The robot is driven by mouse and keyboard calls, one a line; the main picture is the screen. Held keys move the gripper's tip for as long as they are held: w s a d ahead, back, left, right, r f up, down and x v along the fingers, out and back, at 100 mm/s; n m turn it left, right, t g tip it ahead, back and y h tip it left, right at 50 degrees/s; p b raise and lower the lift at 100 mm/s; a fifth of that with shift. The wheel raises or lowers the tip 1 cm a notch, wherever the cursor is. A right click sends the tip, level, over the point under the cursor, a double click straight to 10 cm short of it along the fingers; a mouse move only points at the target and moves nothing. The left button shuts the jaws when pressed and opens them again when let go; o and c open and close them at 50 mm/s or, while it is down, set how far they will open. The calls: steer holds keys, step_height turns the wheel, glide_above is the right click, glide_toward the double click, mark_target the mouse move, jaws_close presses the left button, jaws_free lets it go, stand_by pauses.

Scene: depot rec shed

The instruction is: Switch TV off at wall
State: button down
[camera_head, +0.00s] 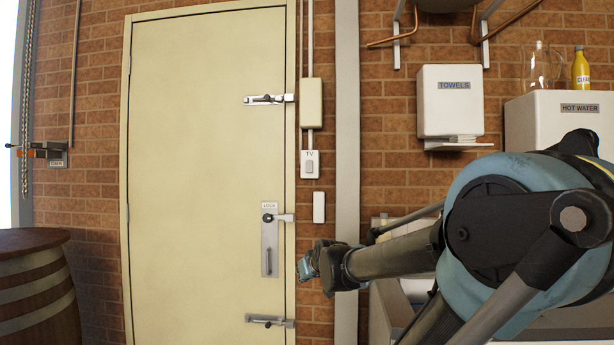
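The TV switch (310,164) is a small white wall plate labelled TV with a grey rocker, on the brick wall just right of the cream door. Whether it is on or off is too small to tell. A cream box (311,103) and conduit run above it. My gripper (304,266) is below the switch, beside the door's right edge and apart from the switch. Its fingers are small and seen at an angle, so I cannot tell whether they are open. No TV shows in view.
The door (205,160) has bolts at top and bottom and a lock plate (269,247). A blank white plate (319,207) sits below the switch. A grey post (347,120), towel dispenser (450,100) and hot water unit (560,125) stand right. A barrel (38,290) stands left.

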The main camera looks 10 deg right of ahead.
steer(key=w+r+m+t+h, duration=0.2)
steer(key=w+r+t+h, duration=0.1)
steer(key=r, duration=0.6)
steer(key=w+d+r+m+t+h, duration=0.1)
steer(key=w+r+m+t+h, duration=0.1)
steer(key=w+r+t, duration=0.3)
steer(key=w+d+r+m+t+h, duration=0.1)
steer(key=w+r+t+h, duration=0.3)
steer(key=w+r, duration=0.4)
steer(key=shift+w+r+m+t, duration=0.2)
steer(key=shift+r+m+t, duration=0.25)
steer(key=shift+r, duration=2.6)
steer(key=shift+w, duration=0.1)
glide_toward(308, 164)
step_height(308, 164, up, 3)
steer(key=shift+w+d+r, duration=0.1)
steer(key=shift+w+d, duration=0.05)
steer(key=shift+w, duration=0.35)
steer(key=shift+w+d+r, duration=0.1)
steer(key=shift+w+d, duration=0.05)
steer(key=shift+w, duration=0.35)
steer(key=shift+w+d+f, duration=0.2)
steer(key=shift+w, duration=0.5)
steer(key=shift+w, duration=0.1)
